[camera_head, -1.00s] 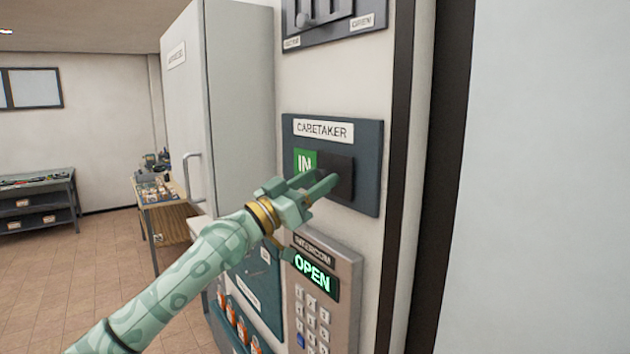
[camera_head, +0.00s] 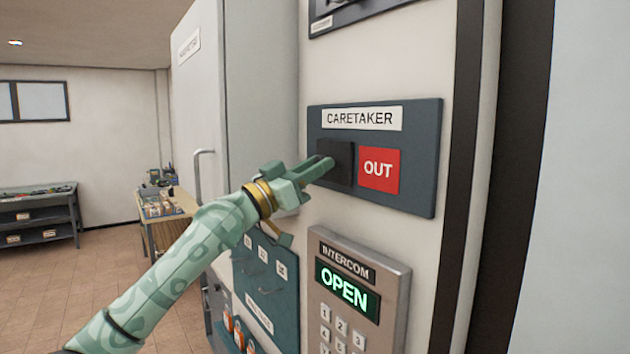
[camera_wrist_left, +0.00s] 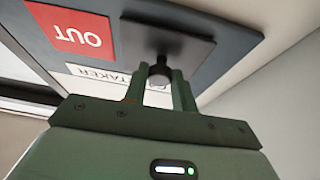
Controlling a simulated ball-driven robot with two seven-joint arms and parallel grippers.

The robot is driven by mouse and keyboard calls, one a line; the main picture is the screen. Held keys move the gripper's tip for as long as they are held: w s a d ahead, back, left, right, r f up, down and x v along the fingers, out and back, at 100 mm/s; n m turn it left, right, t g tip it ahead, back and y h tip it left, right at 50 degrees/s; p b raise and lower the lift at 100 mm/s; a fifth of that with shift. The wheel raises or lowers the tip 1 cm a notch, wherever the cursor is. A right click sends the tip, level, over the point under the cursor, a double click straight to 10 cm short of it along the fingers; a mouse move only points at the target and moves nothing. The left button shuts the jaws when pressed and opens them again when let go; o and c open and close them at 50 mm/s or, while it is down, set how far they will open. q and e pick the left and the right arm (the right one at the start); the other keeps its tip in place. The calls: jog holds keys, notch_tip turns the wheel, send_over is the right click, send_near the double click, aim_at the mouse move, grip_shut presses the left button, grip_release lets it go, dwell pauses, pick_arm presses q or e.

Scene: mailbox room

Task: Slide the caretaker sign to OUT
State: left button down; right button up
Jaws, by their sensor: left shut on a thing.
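The caretaker sign (camera_head: 420,194) is a dark teal board on the wall with a white CARETAKER label (camera_head: 362,118). Its black sliding plate (camera_head: 342,152) sits at the left of the board, and the red OUT panel (camera_head: 379,170) shows to its right. The green IN panel is hidden. My left gripper (camera_head: 322,168) is at the plate. In the left wrist view its fingers (camera_wrist_left: 160,85) are shut on the plate's dark round knob (camera_wrist_left: 159,72). My right gripper is not in view.
An intercom keypad (camera_head: 352,305) reading OPEN is on the wall just below the sign. A teal board with hooks (camera_head: 266,290) hangs lower left. A grey cabinet with a handle (camera_head: 202,160) stands to the left. A table with small items (camera_head: 165,222) stands farther back.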

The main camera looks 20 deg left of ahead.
pick_arm(q)
jog(key=shift+a+r, duration=0.1)
jog(key=c, duration=1.1)
grip_release()
jog(key=shift+w+a, duration=0.1)
jog(key=shift+c, duration=0.2)
jog(key=b+v, duration=0.6)
jog(key=v, duration=1)
jog(key=shift+a+b, duration=0.15)
jog(key=shift+b, duration=0.15)
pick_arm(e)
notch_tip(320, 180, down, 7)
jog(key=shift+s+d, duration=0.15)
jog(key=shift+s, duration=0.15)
